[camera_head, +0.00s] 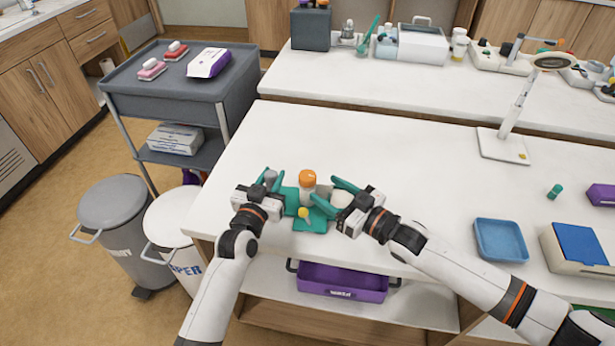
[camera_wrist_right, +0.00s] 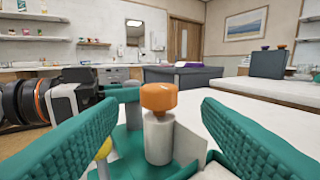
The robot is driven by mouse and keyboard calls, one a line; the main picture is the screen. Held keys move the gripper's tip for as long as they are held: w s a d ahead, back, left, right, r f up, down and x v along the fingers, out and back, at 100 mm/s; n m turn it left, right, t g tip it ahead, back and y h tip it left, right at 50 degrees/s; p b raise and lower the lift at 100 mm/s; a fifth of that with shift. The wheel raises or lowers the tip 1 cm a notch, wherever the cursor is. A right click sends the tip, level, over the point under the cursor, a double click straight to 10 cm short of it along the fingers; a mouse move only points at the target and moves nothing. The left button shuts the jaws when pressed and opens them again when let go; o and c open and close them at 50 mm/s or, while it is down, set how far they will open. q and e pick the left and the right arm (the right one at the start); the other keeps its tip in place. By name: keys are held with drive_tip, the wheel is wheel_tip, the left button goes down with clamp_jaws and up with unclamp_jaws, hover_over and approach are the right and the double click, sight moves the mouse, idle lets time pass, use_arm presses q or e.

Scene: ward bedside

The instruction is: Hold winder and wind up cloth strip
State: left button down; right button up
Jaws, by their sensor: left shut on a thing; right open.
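The winder has a green base (camera_head: 310,224), a pale upright post (camera_wrist_right: 158,140) with an orange knob (camera_head: 307,177), and a small yellow ball (camera_head: 303,213) at its front. My left gripper (camera_head: 271,180) is shut on a grey part at the winder's left side; the grip is small and partly hidden. My right gripper (camera_head: 328,194) is open, its green fingers spread to either side of the post in the right wrist view and apart from it. A whitish piece (camera_head: 341,198), perhaps the cloth strip, lies beside the post, partly hidden by my right gripper.
A blue tray (camera_head: 500,240) and a box with a blue lid (camera_head: 577,248) lie to the right. A magnifier lamp (camera_head: 503,145) stands behind them. A purple bin (camera_head: 342,282) sits under the front edge. The white tabletop (camera_head: 400,150) behind the winder is clear.

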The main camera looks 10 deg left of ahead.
sight(313, 183)
drive_tip(key=x, duration=0.7)
drive_tip(key=c, duration=1)
drive_tip(key=shift+s+m+t+h, duration=0.1)
drive_tip(key=shift+m+t+h, duration=0.2)
drive_tip(key=shift+m+t, duration=0.25)
drive_tip(key=shift+m+t+h, duration=0.25)
drive_tip(key=shift+t+h, duration=0.15)
drive_tip(key=shift+t, duration=0.15)
